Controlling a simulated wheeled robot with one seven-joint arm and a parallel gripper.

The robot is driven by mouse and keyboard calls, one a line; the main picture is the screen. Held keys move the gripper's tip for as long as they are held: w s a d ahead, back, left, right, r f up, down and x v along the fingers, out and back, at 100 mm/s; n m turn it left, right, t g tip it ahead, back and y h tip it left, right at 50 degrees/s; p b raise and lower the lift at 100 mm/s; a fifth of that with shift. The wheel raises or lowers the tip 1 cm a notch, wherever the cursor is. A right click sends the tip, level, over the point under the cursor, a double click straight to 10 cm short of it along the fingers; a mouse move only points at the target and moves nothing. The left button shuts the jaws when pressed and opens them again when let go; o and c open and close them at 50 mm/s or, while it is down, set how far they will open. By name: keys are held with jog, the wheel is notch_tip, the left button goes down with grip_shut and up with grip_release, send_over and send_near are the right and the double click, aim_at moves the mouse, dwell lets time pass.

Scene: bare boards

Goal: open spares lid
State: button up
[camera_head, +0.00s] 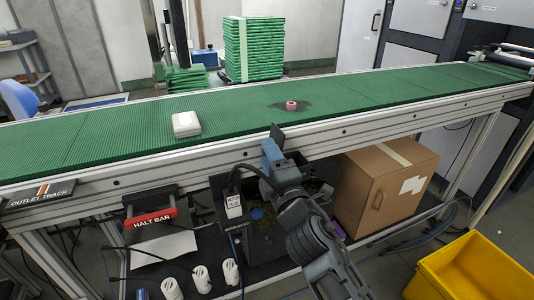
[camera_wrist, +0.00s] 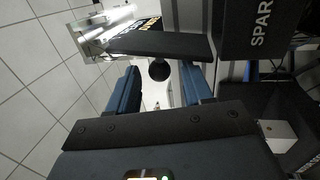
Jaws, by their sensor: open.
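In the wrist view a dark box (camera_wrist: 262,28) carries large white letters reading "SPAR", cut off by the frame edge. Beside it is a dark flat panel (camera_wrist: 165,47), and a round black knob (camera_wrist: 159,70) shows at its edge. My gripper (camera_wrist: 160,82) is open, with its two blue fingers on either side of the knob in the picture. I cannot tell whether they touch it. In the head view my gripper (camera_head: 273,152) is at the front rail of the conveyor. My arm hides much of the dark box (camera_head: 262,242) under the conveyor, and its lid is unclear there.
The green conveyor (camera_head: 240,120) carries a white case (camera_head: 186,124) and a pink ring (camera_head: 291,105). A red halt bar (camera_head: 150,218) is at left, with white cylinders (camera_head: 201,278) below. A cardboard box (camera_head: 385,185) stands close right; a yellow bin (camera_head: 470,270) sits at lower right.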

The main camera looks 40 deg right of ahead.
jog(key=b+v, duration=0.1)
jog(key=v, duration=0.4)
jog(key=shift+s+a+f, duration=0.1)
jog(key=shift+s, duration=0.25)
jog(key=s+a+f+m+g+y+p, duration=0.1)
jog(key=s+a+f+m+y+p, duration=0.2)
jog(key=s, duration=0.6)
jog(key=s+a+f+m+g+y+p, duration=0.1)
jog(key=s+a+m, duration=0.3)
jog(key=s, duration=0.5)
jog(key=s+a+r+m+g+y+p, duration=0.1)
jog(key=s+r+m+p, duration=0.1)
jog(key=s, duration=0.7)
jog(key=s+a+r+m+g+y+p, duration=0.1)
jog(key=s+a+r+m+p, duration=0.1)
jog(key=s+r+m, duration=0.3)
jog(key=s, duration=0.4)
jog(key=shift+r+m, duration=0.3)
jog(key=shift+r, duration=0.05)
